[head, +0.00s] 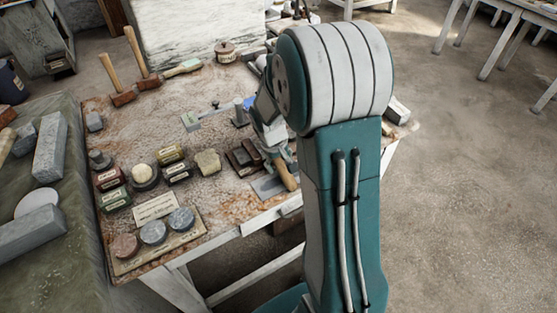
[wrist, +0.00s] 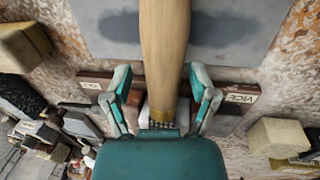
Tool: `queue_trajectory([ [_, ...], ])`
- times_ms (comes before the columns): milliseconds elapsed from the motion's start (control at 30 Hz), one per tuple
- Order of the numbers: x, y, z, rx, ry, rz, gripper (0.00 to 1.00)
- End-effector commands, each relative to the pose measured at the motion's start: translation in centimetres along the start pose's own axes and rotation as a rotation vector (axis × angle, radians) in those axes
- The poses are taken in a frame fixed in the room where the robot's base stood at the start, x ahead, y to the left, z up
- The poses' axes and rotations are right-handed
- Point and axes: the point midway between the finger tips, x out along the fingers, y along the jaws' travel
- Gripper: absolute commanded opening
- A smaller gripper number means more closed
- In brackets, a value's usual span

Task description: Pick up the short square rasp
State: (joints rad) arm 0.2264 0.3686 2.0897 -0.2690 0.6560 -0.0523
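A tool with a pale wooden handle (wrist: 163,50) and a brass ferrule runs through the middle of the wrist view. A little dark, toothed metal shows just below the ferrule, as on a rasp; the rest is hidden by my gripper's body. My gripper (wrist: 163,100) is open, one finger on each side of the tool, with gaps to both sides of it. In the head view the wooden handle (head: 286,176) slants near the table's front edge. My gripper (head: 273,148) is just above it there, partly hidden by my arm.
Brown blocks, one with a VICE label (wrist: 242,98), lie beside the tool. A grey plate (head: 267,187) is near the handle. Mallets (head: 123,97), labelled tins (head: 171,154) and a board with round stones (head: 153,232) are on the left of the table (head: 217,220). Open floor is to the right.

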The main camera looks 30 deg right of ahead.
Motion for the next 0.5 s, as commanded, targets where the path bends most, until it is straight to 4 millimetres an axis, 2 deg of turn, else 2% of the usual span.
queue_trajectory([
  [33,-0.01,-0.03,-0.01,-0.001,0.000,0.000,0.34],
  [67,-0.01,-0.03,-0.01,-0.001,0.000,0.000,0.21],
  [100,-0.01,-0.03,-0.01,-0.001,0.000,0.000,0.03],
  [133,-0.02,-0.03,-0.01,-0.001,0.000,0.000,0.00],
  [500,-0.15,-0.02,-0.03,-0.001,0.000,0.000,0.00],
])
